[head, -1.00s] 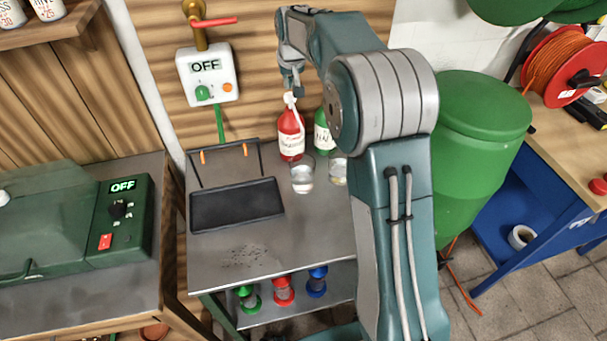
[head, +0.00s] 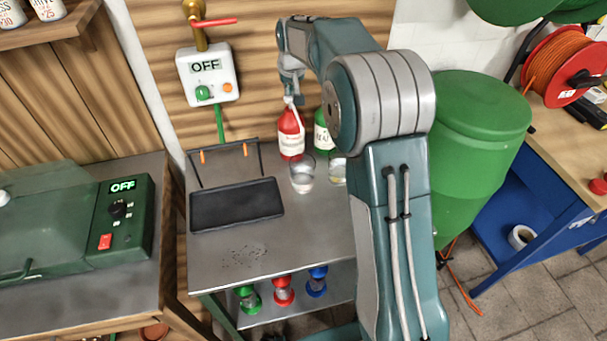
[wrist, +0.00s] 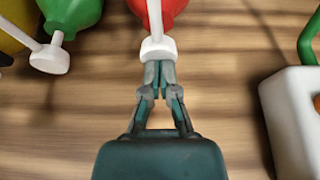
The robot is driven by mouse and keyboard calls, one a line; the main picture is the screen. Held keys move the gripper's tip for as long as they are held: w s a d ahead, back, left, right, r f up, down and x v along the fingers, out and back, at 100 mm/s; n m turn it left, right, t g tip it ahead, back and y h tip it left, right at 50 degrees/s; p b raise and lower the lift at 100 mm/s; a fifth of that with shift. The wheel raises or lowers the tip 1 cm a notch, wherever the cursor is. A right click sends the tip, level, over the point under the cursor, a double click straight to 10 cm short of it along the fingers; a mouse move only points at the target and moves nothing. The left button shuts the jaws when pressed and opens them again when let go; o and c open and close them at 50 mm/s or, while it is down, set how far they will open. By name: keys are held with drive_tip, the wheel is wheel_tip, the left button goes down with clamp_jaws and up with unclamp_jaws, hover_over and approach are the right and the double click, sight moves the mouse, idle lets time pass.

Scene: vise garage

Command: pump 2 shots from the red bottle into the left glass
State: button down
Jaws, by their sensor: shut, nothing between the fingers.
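The red bottle (head: 291,136) with a white pump top stands at the back of the metal table. In the wrist view the red bottle (wrist: 172,12) is at the top, its white pump head (wrist: 158,48) right at my fingertips. My gripper (wrist: 159,66) is shut and empty, and its tips appear to touch the pump head. In the head view my gripper (head: 292,92) is above the red bottle. The left glass (head: 302,176) stands in front of the red bottle and holds a little clear liquid. The right glass (head: 338,170) is partly hidden by my arm.
A green bottle (head: 323,132) stands right of the red one, partly behind my arm. A black tray (head: 237,205) lies to the left on the table. A control box (head: 208,75) reading OFF hangs on the wall.

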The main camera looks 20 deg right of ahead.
drive_tip(key=shift+f, duration=0.85)
drive_tip(key=shift+r, duration=1.85)
drive_tip(key=shift+f, duration=0.1)
